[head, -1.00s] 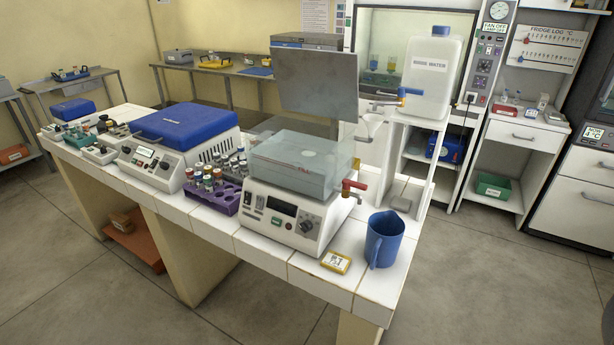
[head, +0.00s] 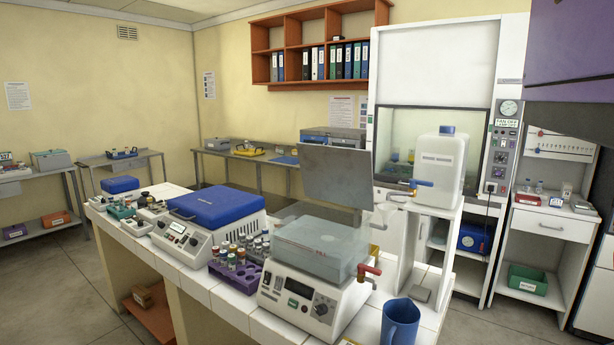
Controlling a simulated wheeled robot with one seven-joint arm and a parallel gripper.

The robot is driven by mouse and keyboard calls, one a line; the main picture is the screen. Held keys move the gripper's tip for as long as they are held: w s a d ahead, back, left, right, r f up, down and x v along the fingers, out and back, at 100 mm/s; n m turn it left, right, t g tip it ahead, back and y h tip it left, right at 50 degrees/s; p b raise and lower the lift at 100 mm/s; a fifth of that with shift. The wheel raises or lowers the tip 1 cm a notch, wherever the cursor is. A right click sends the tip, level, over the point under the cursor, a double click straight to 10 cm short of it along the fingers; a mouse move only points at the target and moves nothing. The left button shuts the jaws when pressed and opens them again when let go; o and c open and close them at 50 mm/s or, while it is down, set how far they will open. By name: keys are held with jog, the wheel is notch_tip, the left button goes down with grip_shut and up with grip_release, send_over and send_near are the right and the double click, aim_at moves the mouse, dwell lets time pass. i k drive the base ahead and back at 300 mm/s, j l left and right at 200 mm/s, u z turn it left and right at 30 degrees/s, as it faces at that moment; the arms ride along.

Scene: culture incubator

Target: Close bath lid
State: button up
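The water bath (head: 312,285) stands on the white tiled bench, with a control panel and dial on its front and a red tap (head: 369,269) on its right side. Its lid (head: 335,175) is a flat grey metal plate that stands up nearly vertical at the back of the bath, so the lid is open. The bath's tank (head: 322,245) looks greyish and translucent below the lid. The lid's hinge is hard to make out. My gripper is not in view.
A blue jug (head: 400,322) stands at the bench's front right. A purple rack (head: 235,274) of tubes is left of the bath, beside a blue-lidded centrifuge-like machine (head: 216,207). A white water container (head: 438,170) with a blue tap stands on a raised shelf behind right.

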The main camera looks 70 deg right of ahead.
aim_at(342, 175)
jog(key=k+l+u, duration=0.15)
jog(key=l, duration=0.3)
jog(key=l+u, duration=0.1)
jog(key=l, duration=0.35)
jog(key=k+l+u, duration=0.15)
jog(key=l, duration=0.3)
jog(key=k+l+u, duration=0.1)
jog(key=l, duration=0.3)
jog(key=k+l, duration=0.15)
jog(key=l, duration=0.3)
jog(key=k+l, duration=0.15)
jog(key=l, duration=0.3)
jog(key=k+l, duration=0.2)
jog(key=l, duration=0.25)
jog(key=k+l, duration=0.15)
jog(key=l, duration=0.3)
jog(key=k+l+u, duration=0.1)
jog(key=l, duration=0.4)
jog(key=k+l, duration=0.2)
jog(key=l, duration=0.2)
jog(key=k+l, duration=0.2)
jog(key=l, duration=0.25)
jog(key=k+l, duration=0.15)
jog(key=l, duration=0.3)
